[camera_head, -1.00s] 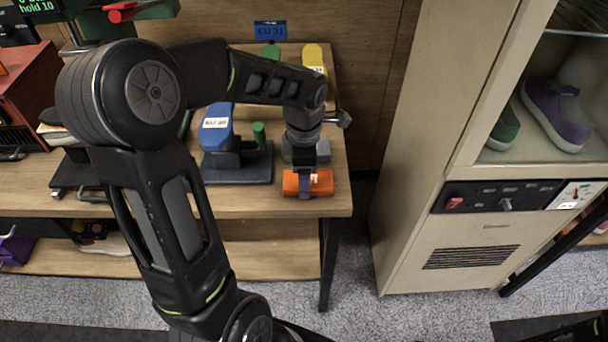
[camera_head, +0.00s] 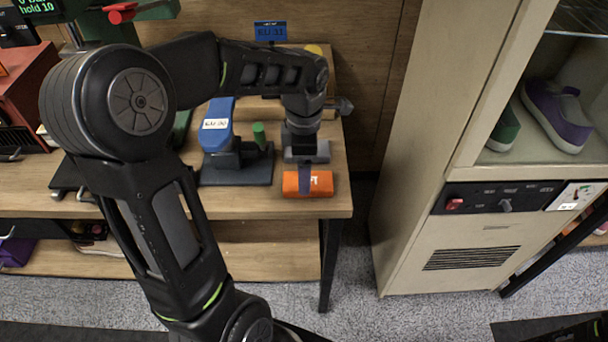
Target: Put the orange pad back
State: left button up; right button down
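The orange pad (camera_head: 320,184) lies on the wooden bench top (camera_head: 240,204) near its front right corner, in front of a dark stand. My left gripper (camera_head: 305,181) is directly above it, pointing down. One dark finger overlaps the middle of the pad; the other finger is hidden, so I cannot tell whether the gripper is open or shut, or whether it touches the pad. My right gripper is out of view.
A blue-topped stand (camera_head: 217,122) with a green peg (camera_head: 259,135) stands left of the pad. A blue size sign (camera_head: 270,31) is at the back. A beige cabinet (camera_head: 420,170) with shoes inside stands to the right, past a floor gap.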

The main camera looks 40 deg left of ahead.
pick_arm(q)
notch_tip(320, 180, up, 9)
jog(key=shift+f, duration=0.15)
dwell(0.9)
